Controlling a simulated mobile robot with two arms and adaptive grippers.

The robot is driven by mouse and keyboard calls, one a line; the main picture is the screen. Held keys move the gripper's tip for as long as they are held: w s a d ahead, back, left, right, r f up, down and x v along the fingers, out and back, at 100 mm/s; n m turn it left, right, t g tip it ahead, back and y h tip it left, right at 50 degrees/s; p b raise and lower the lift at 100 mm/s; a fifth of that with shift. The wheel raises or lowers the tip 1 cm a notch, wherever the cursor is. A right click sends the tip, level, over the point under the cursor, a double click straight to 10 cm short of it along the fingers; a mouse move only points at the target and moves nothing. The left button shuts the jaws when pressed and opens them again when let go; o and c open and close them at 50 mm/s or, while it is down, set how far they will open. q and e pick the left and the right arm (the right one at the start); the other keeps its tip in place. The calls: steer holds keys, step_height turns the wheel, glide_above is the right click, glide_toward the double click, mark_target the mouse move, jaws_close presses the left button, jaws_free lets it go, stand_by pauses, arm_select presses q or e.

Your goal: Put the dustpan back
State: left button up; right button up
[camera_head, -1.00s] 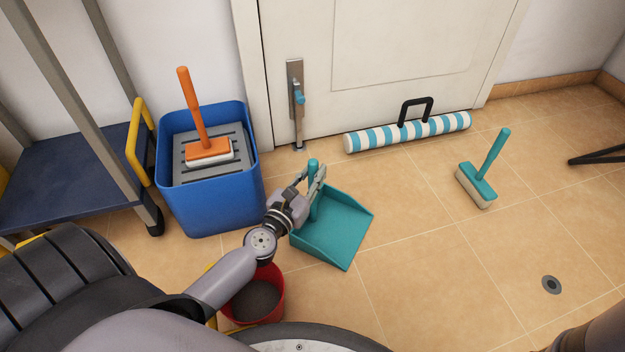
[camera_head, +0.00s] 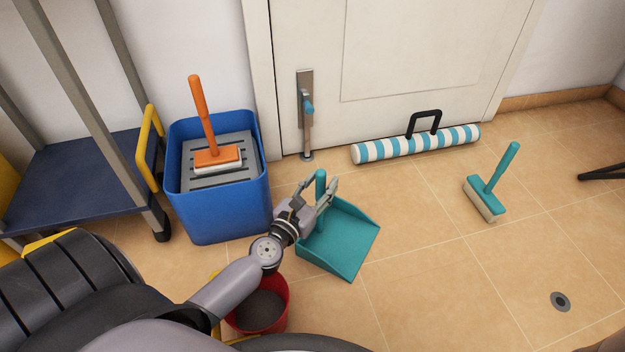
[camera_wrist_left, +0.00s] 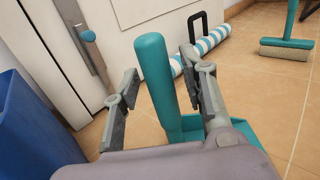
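The teal dustpan (camera_head: 345,245) rests on the tiled floor to the right of the blue bin, its handle upright. My left gripper (camera_head: 320,187) is open around the handle, with one finger on each side. In the left wrist view the dustpan handle (camera_wrist_left: 156,75) stands between the spread fingers of my left gripper (camera_wrist_left: 165,85), with a visible gap on both sides. The lower handle and part of the pan are hidden there by my gripper. My right gripper is not in view.
A blue bin (camera_head: 228,212) holds an orange brush (camera_head: 217,158) on a grey grate. A red bucket (camera_head: 283,308) stands under my left arm. A striped roll (camera_head: 400,148) lies along the door. A teal brush (camera_head: 484,197) stands on the right floor. A dark cart (camera_head: 85,190) is left.

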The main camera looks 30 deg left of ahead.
arm_select(q)
steer(key=shift+s, duration=0.35)
steer(key=s+b, duration=0.1)
steer(key=s, duration=1)
steer(key=shift+s+d+r+b, duration=0.15)
steer(key=shift+s+d+b, duration=0.05)
steer(key=shift+d+b, duration=0.1)
